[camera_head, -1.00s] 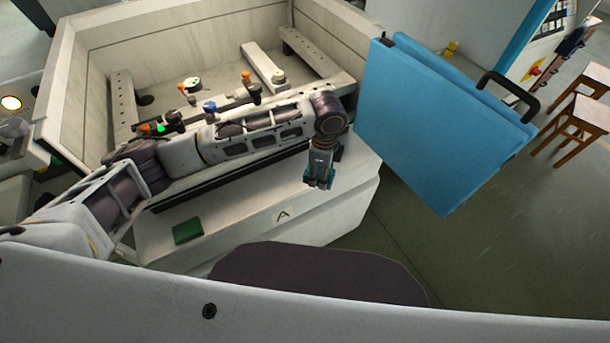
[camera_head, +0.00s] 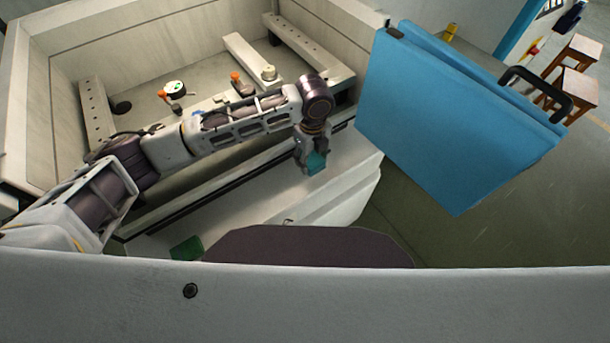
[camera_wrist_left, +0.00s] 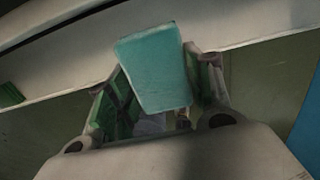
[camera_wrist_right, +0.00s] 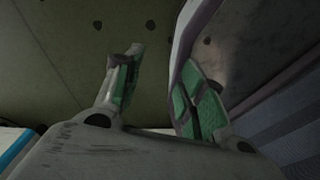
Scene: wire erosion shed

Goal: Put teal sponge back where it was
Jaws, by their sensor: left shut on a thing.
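The teal sponge (camera_head: 317,162) is held in my left gripper (camera_head: 312,158), which points down over the pale front ledge of the machine. In the left wrist view the sponge (camera_wrist_left: 154,68) is a teal block between the two green-padded fingers, tilted slightly. The left gripper is shut on it, and the sponge looks clear of the ledge. My right gripper (camera_wrist_right: 158,95) shows only in its own wrist view. Its green-padded fingers are wide apart with nothing between them.
A green block (camera_head: 187,249) lies on the front ledge (camera_head: 255,205) at the left. The machine's tank holds several small fixtures and rails (camera_head: 252,60). A big blue door panel (camera_head: 455,120) stands right of my left gripper. Wooden stools (camera_head: 570,92) are far right.

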